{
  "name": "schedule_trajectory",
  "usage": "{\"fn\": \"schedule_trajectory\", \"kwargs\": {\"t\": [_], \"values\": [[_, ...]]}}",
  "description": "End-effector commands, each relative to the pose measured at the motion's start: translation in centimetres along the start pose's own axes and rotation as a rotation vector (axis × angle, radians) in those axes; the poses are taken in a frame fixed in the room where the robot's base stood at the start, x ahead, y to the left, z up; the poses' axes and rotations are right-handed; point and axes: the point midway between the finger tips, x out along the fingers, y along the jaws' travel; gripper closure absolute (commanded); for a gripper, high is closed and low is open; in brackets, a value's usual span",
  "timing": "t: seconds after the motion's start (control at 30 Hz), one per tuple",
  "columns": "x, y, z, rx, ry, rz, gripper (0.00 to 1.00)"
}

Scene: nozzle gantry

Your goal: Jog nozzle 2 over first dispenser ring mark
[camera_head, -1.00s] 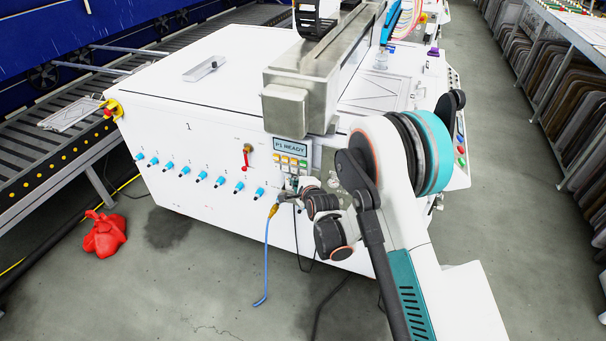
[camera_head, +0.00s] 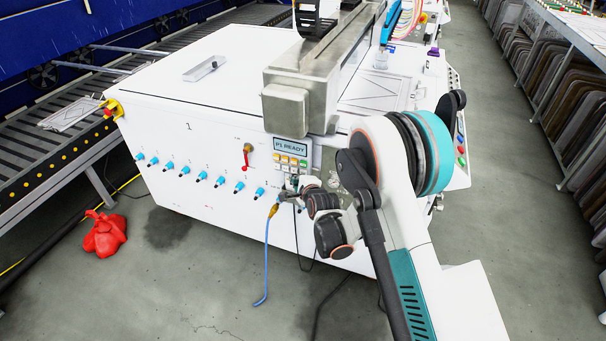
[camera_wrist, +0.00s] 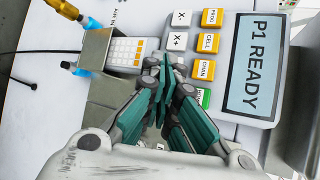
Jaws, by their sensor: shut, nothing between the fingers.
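The control panel (camera_head: 291,148) reads "P1 READY" on the front of the white machine. In the wrist view its display (camera_wrist: 257,62) is at the right. Beside it are a white X- button (camera_wrist: 181,18), a white X+ button (camera_wrist: 177,41), orange PROG, CELL and CHAN buttons, and a partly covered green button (camera_wrist: 203,97). My gripper (camera_wrist: 164,70) has its teal fingers shut and empty, with the tips appearing just below the X+ button; I cannot tell whether they touch the panel. The metal gantry (camera_head: 303,85) stands above the panel. Nozzle 2 and the ring mark cannot be made out.
A small keypad in a metal holder (camera_wrist: 96,48) sits left of the fingers, near blue-tipped connectors (camera_wrist: 70,66). A blue hose (camera_head: 267,265) hangs below the panel. A red lever (camera_head: 247,157) and a row of blue fittings line the machine front. A red bundle (camera_head: 104,234) lies on the floor.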

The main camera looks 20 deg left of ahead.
Motion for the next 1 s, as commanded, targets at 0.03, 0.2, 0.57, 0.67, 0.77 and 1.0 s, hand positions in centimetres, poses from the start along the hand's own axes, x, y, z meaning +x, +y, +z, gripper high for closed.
{"fn": "schedule_trajectory", "kwargs": {"t": [0.03, 0.2, 0.57, 0.67, 0.77, 1.0], "values": [[0.13, -0.11, -0.14, 0.0, 0.001, 0.0, 1.0], [0.34, -0.28, -0.29, -0.001, 0.001, 0.0, 1.0], [0.37, -0.29, -0.29, 0.0, 0.0, 0.0, 1.0], [0.43, -0.33, -0.34, 0.0, 0.0, 0.0, 1.0], [0.51, -0.39, -0.4, 0.0, 0.0, 0.0, 1.0], [0.69, -0.52, -0.52, 0.0, 0.0, 0.0, 1.0]]}}
